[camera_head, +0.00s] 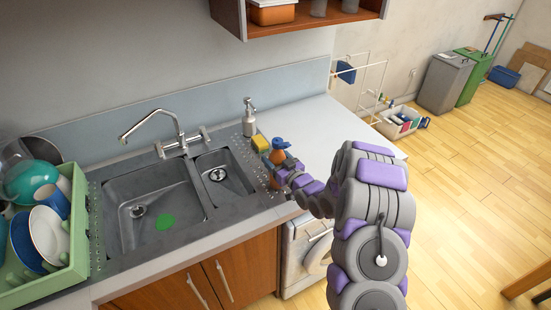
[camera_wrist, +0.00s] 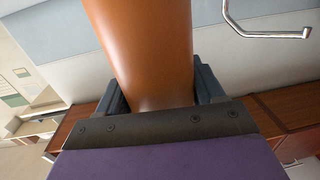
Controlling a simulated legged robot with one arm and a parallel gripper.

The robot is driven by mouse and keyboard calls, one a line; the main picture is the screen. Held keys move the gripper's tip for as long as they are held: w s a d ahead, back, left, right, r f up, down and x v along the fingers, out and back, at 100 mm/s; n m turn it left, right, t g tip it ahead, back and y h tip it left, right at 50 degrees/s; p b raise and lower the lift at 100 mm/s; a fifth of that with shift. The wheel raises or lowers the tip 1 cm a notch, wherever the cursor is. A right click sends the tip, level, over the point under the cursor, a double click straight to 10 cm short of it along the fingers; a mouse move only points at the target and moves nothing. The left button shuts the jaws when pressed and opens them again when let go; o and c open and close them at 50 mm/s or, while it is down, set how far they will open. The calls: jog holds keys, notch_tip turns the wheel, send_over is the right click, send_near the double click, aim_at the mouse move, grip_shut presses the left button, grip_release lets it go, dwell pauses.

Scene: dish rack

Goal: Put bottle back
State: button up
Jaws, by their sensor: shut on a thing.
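An orange-brown bottle with a blue spray top (camera_head: 279,148) is at the right end of the sink unit, close to the yellow sponge. My gripper (camera_head: 277,165) is shut on it, with the arm reaching in from the right. In the wrist view the orange bottle body (camera_wrist: 145,50) fills the space between the two dark fingers of my gripper (camera_wrist: 157,92). The bottle's base is hidden behind the gripper, so I cannot tell whether it touches the surface.
A soap dispenser (camera_head: 249,117) and a yellow sponge (camera_head: 260,143) stand just left of the bottle. The metal sink (camera_head: 150,207) with its tap (camera_head: 178,130) lies further left, then a green dish rack (camera_head: 78,225) with dishes. The white worktop (camera_head: 330,125) at right is clear.

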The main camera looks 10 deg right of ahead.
jog(key=shift+f, duration=0.2)
jog(key=o, duration=0.9)
jog(key=shift+o, duration=0.2)
jog(key=shift+s, duration=0.1)
jog(key=p+v, duration=0.1)
jog(key=v, duration=1.6)
jog(key=shift+d, duration=0.2)
jog(key=shift+c, duration=0.4)
grip_shut()
dwell(0.4)
